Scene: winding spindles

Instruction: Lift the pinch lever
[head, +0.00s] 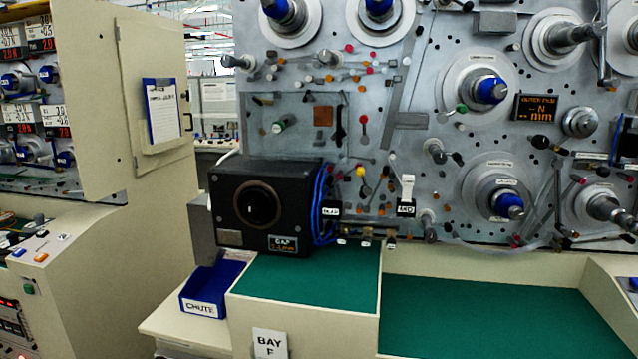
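No part is legibly labelled as the pinch lever, and I cannot tell for certain which one it is. A white upright lever-like piece (407,187) stands on the front of the grey machine panel, with a small black labelled block (406,208) at its foot. To its left, a short horizontal rail (365,222) with small knobs runs out beside a black camera-like box (262,208). Several thin rods with coloured ball ends, one yellow (360,171), sit on the panel above the rail. My gripper is not in view.
A green-topped ledge (310,280) lies below the black box, and a lower green surface (490,312) is clear to the right. A blue chute bin (212,288) stands at the left. Blue-tipped spindles (490,90) stick out of the panel. A cream cabinet (90,90) stands left.

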